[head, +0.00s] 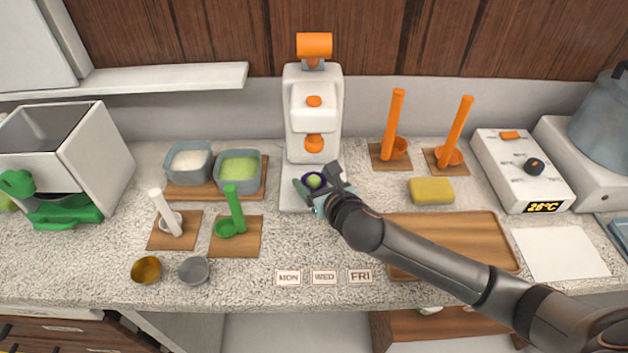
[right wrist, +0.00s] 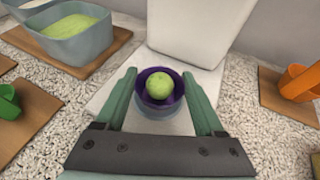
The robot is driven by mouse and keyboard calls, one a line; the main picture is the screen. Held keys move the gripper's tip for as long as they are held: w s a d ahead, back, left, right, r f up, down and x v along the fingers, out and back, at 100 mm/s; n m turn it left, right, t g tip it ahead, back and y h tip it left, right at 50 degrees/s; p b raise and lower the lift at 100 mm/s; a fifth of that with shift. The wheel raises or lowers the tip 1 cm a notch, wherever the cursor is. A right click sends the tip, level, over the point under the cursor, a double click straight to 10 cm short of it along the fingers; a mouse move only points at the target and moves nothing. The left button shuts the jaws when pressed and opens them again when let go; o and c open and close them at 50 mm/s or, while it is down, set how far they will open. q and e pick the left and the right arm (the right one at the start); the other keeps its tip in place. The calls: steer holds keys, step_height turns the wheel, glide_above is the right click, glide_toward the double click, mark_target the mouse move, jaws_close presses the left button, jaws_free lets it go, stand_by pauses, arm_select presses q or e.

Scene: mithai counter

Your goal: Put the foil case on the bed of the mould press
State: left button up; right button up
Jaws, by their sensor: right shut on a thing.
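The purple foil case (head: 305,184) holds a round green sweet (head: 314,181). My right gripper (head: 318,184) is shut around it, and in the right wrist view the case (right wrist: 145,97) sits between the two green fingers. The white mould press (head: 313,110) stands at the back middle, with an orange handle on top. The case is over the front of its flat white bed (head: 292,202), in front of the column. I cannot tell whether the case touches the bed. My left gripper is not in view.
Tubs of white and green filling (head: 240,168) stand on a board left of the press. Orange scoops (head: 396,147) and a yellow sponge (head: 431,191) are to the right. A wooden tray (head: 450,228) lies under my right arm. Two small metal cups (head: 146,270) are front left.

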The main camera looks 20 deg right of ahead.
steer(key=shift+f, duration=0.1)
steer(key=o, duration=1.5)
steer(key=shift+c, duration=0.2)
steer(key=shift+r, duration=0.2)
steer(key=v, duration=1.2)
steer(key=shift+p, duration=0.3)
